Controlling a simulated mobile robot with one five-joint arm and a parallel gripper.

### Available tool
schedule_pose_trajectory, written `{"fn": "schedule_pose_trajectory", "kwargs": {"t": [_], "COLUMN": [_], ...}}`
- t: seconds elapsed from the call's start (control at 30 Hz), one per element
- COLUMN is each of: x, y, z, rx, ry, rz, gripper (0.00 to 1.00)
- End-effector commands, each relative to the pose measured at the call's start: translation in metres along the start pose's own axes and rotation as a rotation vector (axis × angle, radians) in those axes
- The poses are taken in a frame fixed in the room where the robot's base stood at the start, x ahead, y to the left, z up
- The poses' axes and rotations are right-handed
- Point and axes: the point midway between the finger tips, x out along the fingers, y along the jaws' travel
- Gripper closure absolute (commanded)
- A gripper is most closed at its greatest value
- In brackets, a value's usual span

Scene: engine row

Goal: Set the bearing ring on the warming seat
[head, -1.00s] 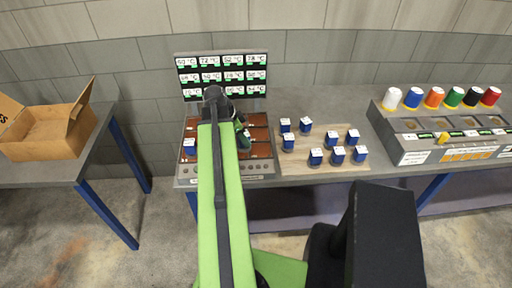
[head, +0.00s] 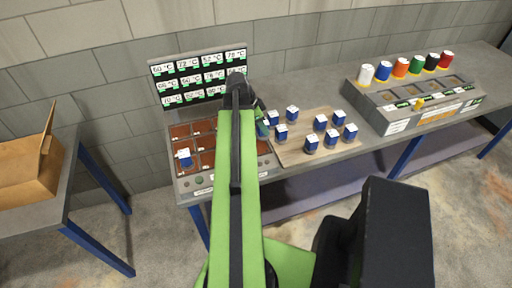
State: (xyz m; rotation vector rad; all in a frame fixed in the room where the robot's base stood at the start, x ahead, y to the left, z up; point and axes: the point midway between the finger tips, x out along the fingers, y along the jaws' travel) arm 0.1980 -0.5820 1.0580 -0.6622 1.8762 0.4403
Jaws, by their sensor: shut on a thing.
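The warming unit (head: 196,182) stands on the bench, with brown square seats and a board of temperature readings (head: 190,80) behind it. One blue part with a white top (head: 184,158) sits on a seat at its left. Several similar parts (head: 331,139) stand on a wooden board to the right. I cannot tell which of these is a bearing ring. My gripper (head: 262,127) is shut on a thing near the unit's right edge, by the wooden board. My own arm hides most of the gripper, its held thing and some seats.
An open cardboard box (head: 30,170) is on a separate table at left, with a floor gap between. A grey sorting stand (head: 393,112) with several coloured spools (head: 400,67) is at right. Bare bench top lies right of the stand.

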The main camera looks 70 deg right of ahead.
Motion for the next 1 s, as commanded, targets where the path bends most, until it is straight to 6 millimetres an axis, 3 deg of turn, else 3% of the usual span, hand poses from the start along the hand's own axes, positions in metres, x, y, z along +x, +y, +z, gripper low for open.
{"fn": "schedule_pose_trajectory", "kwargs": {"t": [0.03,0.2,0.3,0.4,0.53,0.8,1.0], "x": [-0.008,-0.011,-0.010,-0.007,0.001,0.018,0.021], "y": [0.009,0.034,0.043,0.045,0.038,0.007,-0.007], "z": [-0.020,-0.072,-0.089,-0.092,-0.076,-0.003,0.030], "rx": [0.006,0.003,-0.001,-0.005,-0.007,-0.010,-0.007], "ry": [0.001,0.000,0.001,0.002,0.001,0.002,0.002], "rz": [0.002,0.001,-0.001,-0.002,-0.003,-0.002,-0.002], "gripper": [1.00,1.00,1.00,1.00,1.00,1.00,1.00]}}
